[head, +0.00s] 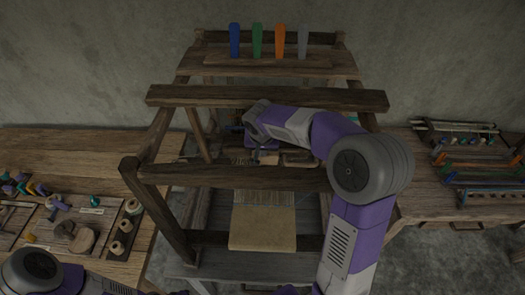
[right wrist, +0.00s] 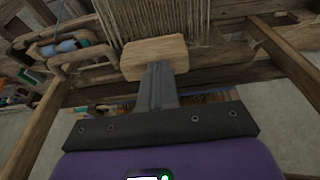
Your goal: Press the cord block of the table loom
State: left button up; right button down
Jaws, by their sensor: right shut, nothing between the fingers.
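The table loom is a dark wooden frame (head: 270,175) in the middle of the head view. In the right wrist view a pale wooden block (right wrist: 185,48), which looks like the cord block, sits in front of hanging cords (right wrist: 170,18). My right gripper (right wrist: 158,72) is shut and empty. Its fingertips overlap the block's lower edge in that view; I cannot tell whether they touch it. In the head view my right gripper (head: 250,135) reaches inside the frame behind the front beam, and the block is not clear there. My left arm shows at the bottom left, its gripper out of view.
Upper beams (head: 270,97) cross close to my right arm. Coloured handles (head: 257,40) stand on the rear shelf. A left bench (head: 100,150) carries spools and small tools. A right bench (head: 415,175) holds racks of rods. A beige cloth panel (head: 262,230) lies at the loom's front.

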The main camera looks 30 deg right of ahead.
jog(key=shift+f, duration=0.25)
notch_tip(320, 180, down, 2)
jog(key=shift+b, duration=1.1)
jog(key=p+v, duration=1.1)
jog(key=v, duration=0.9)
jog(key=shift+r, duration=0.15)
jog(key=shift+w+d, duration=0.15)
